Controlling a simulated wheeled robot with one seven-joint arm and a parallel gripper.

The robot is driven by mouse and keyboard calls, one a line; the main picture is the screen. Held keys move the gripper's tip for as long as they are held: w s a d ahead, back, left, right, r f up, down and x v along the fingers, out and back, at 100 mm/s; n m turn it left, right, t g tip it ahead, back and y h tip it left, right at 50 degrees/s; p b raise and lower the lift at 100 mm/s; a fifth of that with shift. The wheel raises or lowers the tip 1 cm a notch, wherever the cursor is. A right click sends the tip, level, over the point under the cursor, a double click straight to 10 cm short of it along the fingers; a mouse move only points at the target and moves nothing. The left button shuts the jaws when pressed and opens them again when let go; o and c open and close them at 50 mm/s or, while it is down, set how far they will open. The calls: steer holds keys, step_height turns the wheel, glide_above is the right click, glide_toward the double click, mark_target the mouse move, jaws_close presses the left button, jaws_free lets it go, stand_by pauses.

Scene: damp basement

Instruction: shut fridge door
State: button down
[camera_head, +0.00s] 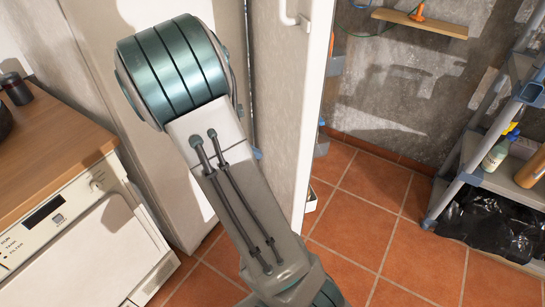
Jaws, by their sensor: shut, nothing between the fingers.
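The fridge door (285,110) is a tall white panel in the middle of the head view, right behind my arm. A white bar handle (292,14) is near its top. The door stands open, turned nearly edge-on to me, with bits of blue-grey shelving showing past its right edge. A tall white panel (105,60) stands left of it; I cannot tell whether it is the fridge's body. My arm's teal joint and pale link cover the gap between them and part of the door. My gripper is not in view.
At left a white appliance (85,255) stands under a wooden counter (45,150). At right a grey shelf rack (515,185) holds bottles, with a black bag (490,225) on the floor. A wooden wall shelf (420,22) is above. Tiled floor (365,230) right of the door is clear.

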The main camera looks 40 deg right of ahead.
mark_target(297, 163)
steer(key=x, duration=0.3)
steer(key=d+r+b+x, duration=0.1)
steer(key=x, duration=0.7)
steer(key=shift+s+d+r, duration=0.1)
steer(key=shift+s+d, duration=0.25)
steer(key=shift+s, duration=0.05)
steer(key=shift+s+d, duration=0.1)
steer(key=shift+d, duration=0.4)
